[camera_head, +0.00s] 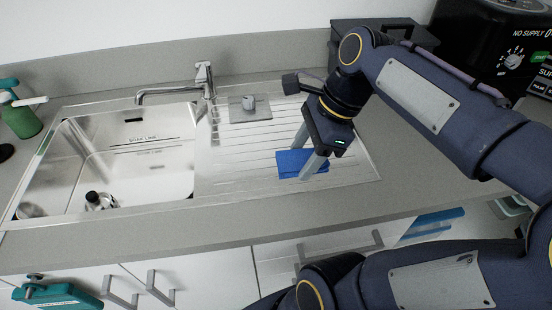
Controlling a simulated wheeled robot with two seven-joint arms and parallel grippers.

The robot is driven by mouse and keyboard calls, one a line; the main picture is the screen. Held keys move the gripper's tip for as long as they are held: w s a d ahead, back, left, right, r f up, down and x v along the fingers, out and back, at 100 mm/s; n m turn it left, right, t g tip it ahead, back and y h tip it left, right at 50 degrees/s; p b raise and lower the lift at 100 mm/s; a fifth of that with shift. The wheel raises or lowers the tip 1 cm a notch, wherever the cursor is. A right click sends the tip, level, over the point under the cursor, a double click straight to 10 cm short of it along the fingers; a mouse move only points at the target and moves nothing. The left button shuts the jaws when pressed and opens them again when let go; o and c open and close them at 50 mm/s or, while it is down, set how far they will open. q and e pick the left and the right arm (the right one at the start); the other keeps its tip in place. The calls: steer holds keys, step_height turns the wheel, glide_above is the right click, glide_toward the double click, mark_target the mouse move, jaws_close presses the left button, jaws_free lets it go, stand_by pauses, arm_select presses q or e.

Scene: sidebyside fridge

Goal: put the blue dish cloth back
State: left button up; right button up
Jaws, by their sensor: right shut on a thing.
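The blue dish cloth (291,164) lies folded on the ribbed drainboard (235,168) right of the sink basin. My right gripper (303,162) reaches down from above with a finger on either side of the cloth's right part. It is shut on the cloth, which is at or very near the drainboard surface. One finger covers a bit of the cloth. My left gripper is not in view.
The steel basin (130,168) holds a small dark-topped item (98,200). A faucet (203,82) and a grey tray (248,112) stand behind. A green bottle (22,118) is at left, a dark box (375,35) at back right. Blue items (435,222) show below the counter.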

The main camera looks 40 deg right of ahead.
steer(key=w+d+f, duration=0.3)
steer(key=w+f, duration=0.1)
steer(key=w, duration=0.4)
glide_above(272, 160)
steer(key=s+d, duration=0.1)
steer(key=s, duration=0.1)
steer(key=f, duration=0.4)
steer(key=shift+w+f, duration=0.2)
steer(key=shift+f, duration=0.2)
steer(key=f, duration=0.2)
steer(key=w+f, duration=0.1)
steer(key=shift+d+f, duration=0.15)
steer(key=shift+f, duration=0.3)
steer(key=shift+f, duration=0.2)
steer(key=o, duration=1)
